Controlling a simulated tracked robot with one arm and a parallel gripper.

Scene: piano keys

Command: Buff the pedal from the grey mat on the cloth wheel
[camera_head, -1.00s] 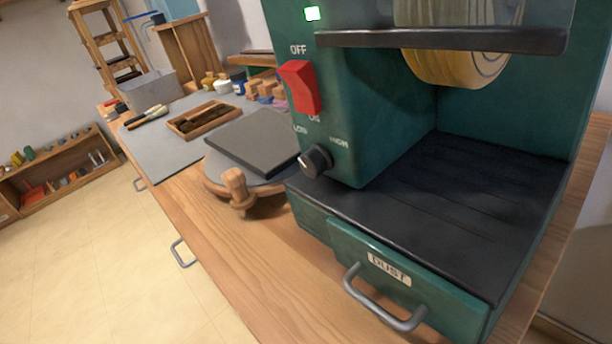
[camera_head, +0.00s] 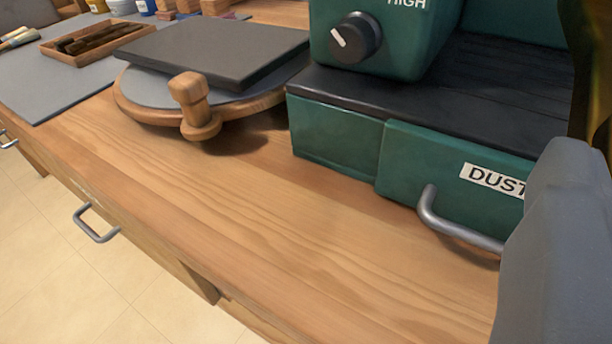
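A grey, blunt part at the lower right looks like one finger of my gripper (camera_head: 555,245), close to the camera and in front of the machine's dust drawer. The other finger is not visible. A dark golden piece (camera_head: 592,65) shows just above it, cut off by the right edge. It could be the pedal, but I cannot tell, nor whether my gripper holds it. The grey mat (camera_head: 40,85) lies on the bench at the left, its visible front part bare. The green buffing machine (camera_head: 335,135) stands at the right; its cloth wheel is out of view.
A dark slab (camera_head: 215,50) lies on a round wooden turntable (camera_head: 150,110) with a wooden knob (camera_head: 190,92). A wooden tray (camera_head: 90,45) of dark sticks sits on the mat. The dust drawer handle (camera_head: 450,228) juts forward. The bench front (camera_head: 260,220) is clear.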

